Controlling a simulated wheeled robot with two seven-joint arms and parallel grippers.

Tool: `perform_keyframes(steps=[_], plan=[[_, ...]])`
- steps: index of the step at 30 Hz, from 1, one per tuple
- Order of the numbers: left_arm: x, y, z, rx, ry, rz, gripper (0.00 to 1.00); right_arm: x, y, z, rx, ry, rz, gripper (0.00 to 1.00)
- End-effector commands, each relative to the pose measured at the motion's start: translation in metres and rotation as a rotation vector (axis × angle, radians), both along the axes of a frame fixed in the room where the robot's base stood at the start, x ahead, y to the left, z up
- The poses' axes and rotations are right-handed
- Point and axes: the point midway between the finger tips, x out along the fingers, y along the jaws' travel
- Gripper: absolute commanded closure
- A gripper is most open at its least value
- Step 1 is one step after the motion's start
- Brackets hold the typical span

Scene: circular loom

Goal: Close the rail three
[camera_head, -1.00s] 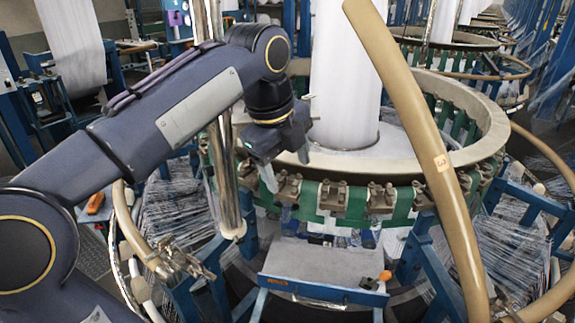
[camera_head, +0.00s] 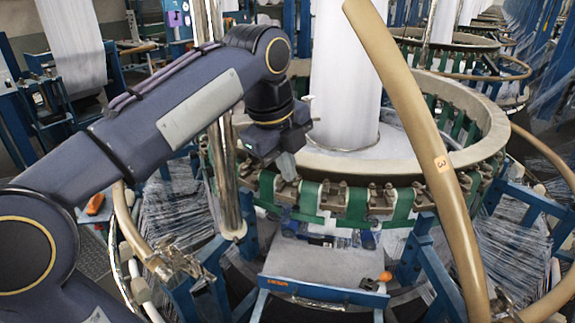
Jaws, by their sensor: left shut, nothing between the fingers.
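Rail three is a tan curved rail (camera_head: 425,135) with an orange label marked 3. It stands raised and tilted, running from the top centre down to the lower right, in front of the loom's ring. My left gripper (camera_head: 288,165) is shut and empty. It hangs above the near left part of the ring, to the left of the rail and well apart from it. My right gripper is not in view.
The loom's round beige ring (camera_head: 480,155) has green straps and metal clamps below its rim. A white fabric column (camera_head: 345,75) rises from its middle. A metal post (camera_head: 230,185) stands beside my left arm. A blue-framed panel (camera_head: 325,285) with an orange knob lies low in front.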

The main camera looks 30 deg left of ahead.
Motion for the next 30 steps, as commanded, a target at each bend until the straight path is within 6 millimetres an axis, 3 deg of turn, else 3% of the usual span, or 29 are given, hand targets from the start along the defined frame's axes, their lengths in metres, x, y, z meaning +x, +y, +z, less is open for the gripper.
perform_keyframes(steps=[24, 30], plan=[[0.0, 0.0, 0.0, 0.0, 0.0, 0.0, 1.0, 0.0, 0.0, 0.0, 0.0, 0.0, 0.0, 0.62], [0.0, 0.0, 0.0, 0.0, 0.0, 0.0, 1.0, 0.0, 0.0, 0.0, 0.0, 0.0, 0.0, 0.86]])
